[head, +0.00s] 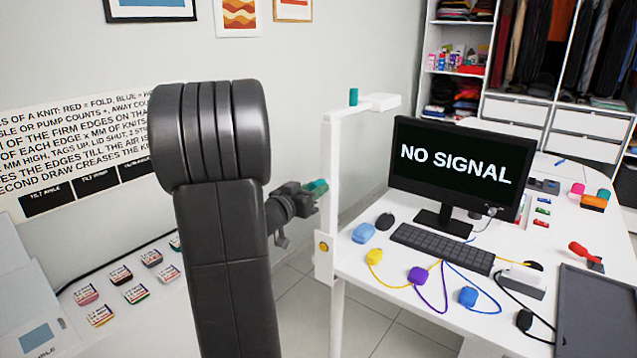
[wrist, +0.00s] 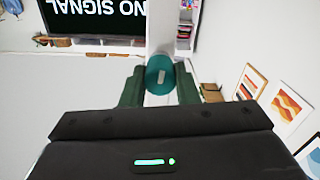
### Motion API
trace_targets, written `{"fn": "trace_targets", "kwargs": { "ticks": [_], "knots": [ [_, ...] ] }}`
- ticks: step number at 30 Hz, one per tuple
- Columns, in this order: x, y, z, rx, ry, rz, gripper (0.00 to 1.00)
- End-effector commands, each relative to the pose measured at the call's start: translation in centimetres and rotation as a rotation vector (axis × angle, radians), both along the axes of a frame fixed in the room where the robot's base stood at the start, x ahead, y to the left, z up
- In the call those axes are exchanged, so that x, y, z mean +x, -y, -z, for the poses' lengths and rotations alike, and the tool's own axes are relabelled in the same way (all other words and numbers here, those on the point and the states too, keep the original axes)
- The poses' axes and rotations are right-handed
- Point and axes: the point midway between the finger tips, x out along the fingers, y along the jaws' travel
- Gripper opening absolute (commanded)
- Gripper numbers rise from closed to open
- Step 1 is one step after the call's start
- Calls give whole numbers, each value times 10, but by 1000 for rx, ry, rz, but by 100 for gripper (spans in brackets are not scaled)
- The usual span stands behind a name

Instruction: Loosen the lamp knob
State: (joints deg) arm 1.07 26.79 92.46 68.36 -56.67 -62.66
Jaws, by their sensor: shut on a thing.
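The lamp is a white upright post (head: 331,150) at the left edge of the desk, with a short white head (head: 381,102) at its top. A teal knob (head: 319,185) sits on the left side of the post. My gripper (head: 312,191) reaches it from the left and is shut on it. In the wrist view the round teal knob (wrist: 160,76) with a pale bar mark lies between my two dark green fingers, against the white post (wrist: 159,28). A second teal knob (head: 353,97) stands on top of the lamp. The jaw contact is partly hidden in the head view.
A monitor (head: 452,172) reading "NO SIGNAL", a keyboard (head: 443,247) and coloured cable pods crowd the white desk right of the lamp. A round orange button (head: 323,247) is on the post's base plate. Small labelled boxes (head: 121,275) lie at lower left.

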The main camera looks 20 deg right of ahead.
Motion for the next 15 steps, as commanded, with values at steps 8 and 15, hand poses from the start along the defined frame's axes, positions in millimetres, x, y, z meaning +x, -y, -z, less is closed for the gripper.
{"fn": "trace_targets", "kwargs": {
  "ticks": [8, 15],
  "knots": [
    [0, 0, -2, -47, -62, 0, 2],
    [0, 0, -3, -89, -116, 0, 2]
  ]
}}
